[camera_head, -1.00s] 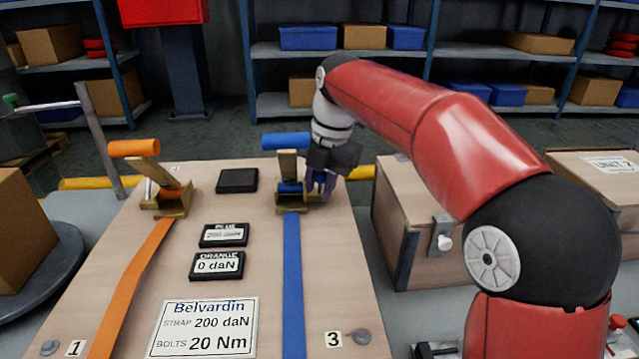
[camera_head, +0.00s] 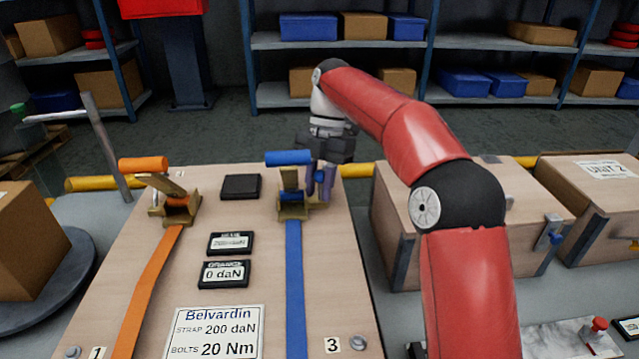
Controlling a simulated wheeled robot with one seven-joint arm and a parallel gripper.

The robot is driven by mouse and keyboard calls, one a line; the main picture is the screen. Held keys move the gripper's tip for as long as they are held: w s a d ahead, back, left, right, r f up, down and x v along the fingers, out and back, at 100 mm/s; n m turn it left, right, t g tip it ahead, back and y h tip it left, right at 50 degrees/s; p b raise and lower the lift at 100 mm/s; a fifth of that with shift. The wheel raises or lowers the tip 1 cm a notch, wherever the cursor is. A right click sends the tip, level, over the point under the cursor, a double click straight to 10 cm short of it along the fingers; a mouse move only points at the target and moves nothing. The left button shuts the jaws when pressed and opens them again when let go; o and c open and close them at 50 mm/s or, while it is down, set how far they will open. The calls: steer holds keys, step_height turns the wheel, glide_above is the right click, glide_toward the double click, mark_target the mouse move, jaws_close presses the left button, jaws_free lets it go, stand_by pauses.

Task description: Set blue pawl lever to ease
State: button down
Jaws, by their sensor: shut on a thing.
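The blue ratchet (camera_head: 292,206) is a brass-coloured buckle at the far end of the blue strap (camera_head: 294,285), with a blue handle (camera_head: 288,158) on top. My gripper (camera_head: 322,186) is at its right side, fingers pointing down. It is shut on a small blue piece (camera_head: 320,176), which appears to be the blue pawl lever. The fingers hide most of this piece, so its setting cannot be read. The blue display (camera_head: 231,243) is too blurred to read surely.
The orange ratchet (camera_head: 175,205) with its orange handle (camera_head: 143,164) stands to the left. The orange display (camera_head: 223,273) reads 0 daN. A placard (camera_head: 214,333) lies at the front of the board. A wooden crate (camera_head: 400,225) stands right of the board.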

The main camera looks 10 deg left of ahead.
steer(key=shift+w+g, duration=0.1)
steer(key=shift+g, duration=0.2)
steer(key=c, duration=1.5)
jaws_free()
steer(key=shift+o, duration=0.2)
